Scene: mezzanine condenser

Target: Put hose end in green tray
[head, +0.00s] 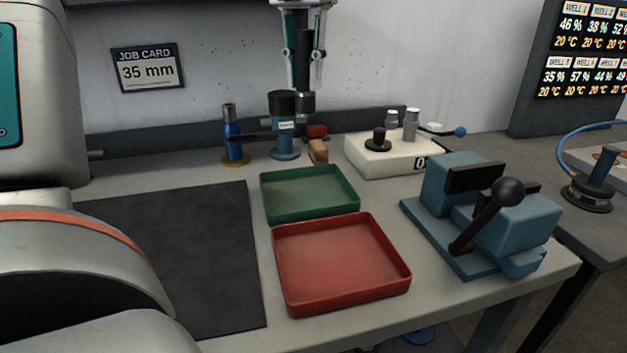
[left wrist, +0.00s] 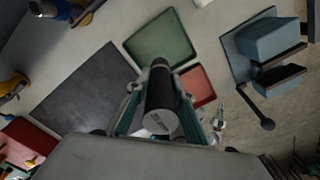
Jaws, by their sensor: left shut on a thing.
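My left gripper (head: 305,82) hangs at the top middle of the head view, fingers down, shut on a black cylindrical piece, the hose end (head: 304,60). In the left wrist view the hose end (left wrist: 162,100) sits between the fingers, its light grey lettered end facing the camera. The green tray (head: 310,194) is empty and flat on the bench. In the head view it lies below the gripper; in the left wrist view the green tray (left wrist: 162,38) shows beyond the hose end, which appears apart from it. My right gripper is not in view.
An empty red tray (head: 340,262) stands in front of the green one.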

